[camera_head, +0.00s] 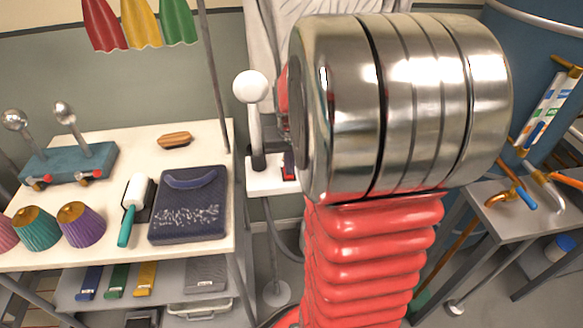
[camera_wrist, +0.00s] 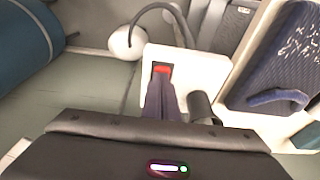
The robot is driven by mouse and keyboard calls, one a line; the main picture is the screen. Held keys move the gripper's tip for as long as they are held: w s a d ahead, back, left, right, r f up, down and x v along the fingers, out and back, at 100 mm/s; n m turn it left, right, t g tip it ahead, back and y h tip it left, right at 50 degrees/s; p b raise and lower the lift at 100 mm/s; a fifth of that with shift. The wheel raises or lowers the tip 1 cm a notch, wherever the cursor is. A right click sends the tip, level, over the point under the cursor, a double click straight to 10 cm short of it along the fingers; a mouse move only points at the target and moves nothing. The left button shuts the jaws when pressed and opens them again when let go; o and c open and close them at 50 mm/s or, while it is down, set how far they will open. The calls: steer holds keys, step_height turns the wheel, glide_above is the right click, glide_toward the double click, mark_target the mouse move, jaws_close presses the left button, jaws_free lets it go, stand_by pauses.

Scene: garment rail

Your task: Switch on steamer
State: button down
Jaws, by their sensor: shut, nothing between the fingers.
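A red switch (camera_head: 289,172) in a dark housing sits on a small white ledge (camera_head: 266,186). A white ball-topped post (camera_head: 250,86) with a dark base stands beside it. In the wrist view the red switch (camera_wrist: 161,70) shows on the white ledge (camera_wrist: 205,68), just beyond the tips of my gripper (camera_wrist: 162,88). The dark fingers are together, with nothing between them, and cover part of the switch housing. I cannot tell whether they touch it or whether the switch is on. In the head view my wrist hides the fingertips.
The white table (camera_head: 120,250) at left holds a navy brush-like pad (camera_head: 188,212), a lint roller (camera_head: 133,205) and several cones. A grey hose (camera_wrist: 158,8) runs near the ledge. Garments hang above; another table (camera_head: 525,222) stands at right.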

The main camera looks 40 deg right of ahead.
steer(key=shift+w+d+r, duration=0.1)
steer(key=shift+w, duration=0.05)
stand_by(0.3)
steer(key=shift+r, duration=0.6)
steer(key=s+a+v, duration=0.1)
steer(key=s+v, duration=0.1)
steer(key=v, duration=1)
steer(key=shift+w, duration=0.1)
steer(key=s+a+n+t, duration=0.1)
steer(key=s+a+n, duration=0.2)
steer(key=a, duration=0.9)
steer(key=s+a+f+n+t+y, duration=0.1)
steer(key=s+a+n+t, duration=0.1)
steer(key=a, duration=1)
steer(key=shift+s+f+n+y, duration=0.3)
steer(key=shift+s+n, duration=0.6)
steer(key=shift+s, duration=0.25)
